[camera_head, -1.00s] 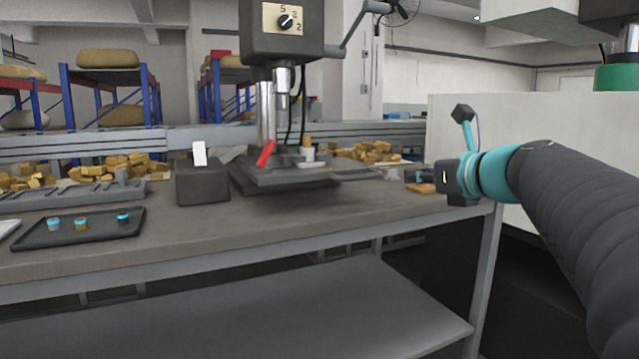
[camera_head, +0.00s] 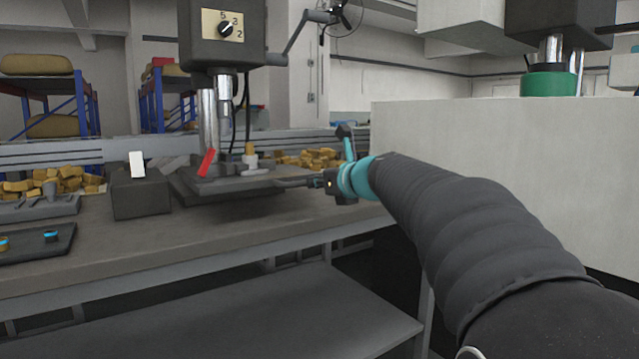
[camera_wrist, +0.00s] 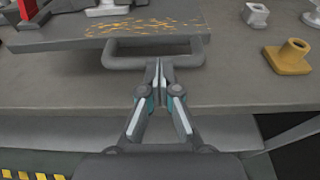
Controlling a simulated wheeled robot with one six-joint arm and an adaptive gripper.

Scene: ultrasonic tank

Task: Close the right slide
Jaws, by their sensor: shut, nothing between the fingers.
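The slide is a grey plate (camera_wrist: 100,38) with yellow chips on it, at the top of the wrist view. A grey loop handle (camera_wrist: 125,67) sticks out from its near edge. My gripper (camera_wrist: 158,66) is shut and empty, its fingertips at the handle's outer bar. I cannot tell whether they touch it. In the head view my gripper (camera_head: 318,181) is at the right side of the drill press (camera_head: 220,40), by the outer end of the slide (camera_head: 288,183), which is small and partly hidden there.
A red lever (camera_head: 207,163) stands on the press base. Left of it are a dark block (camera_head: 140,195) and a tray (camera_head: 40,248) with small caps. A yellow fitting (camera_wrist: 288,58) lies right of the handle.

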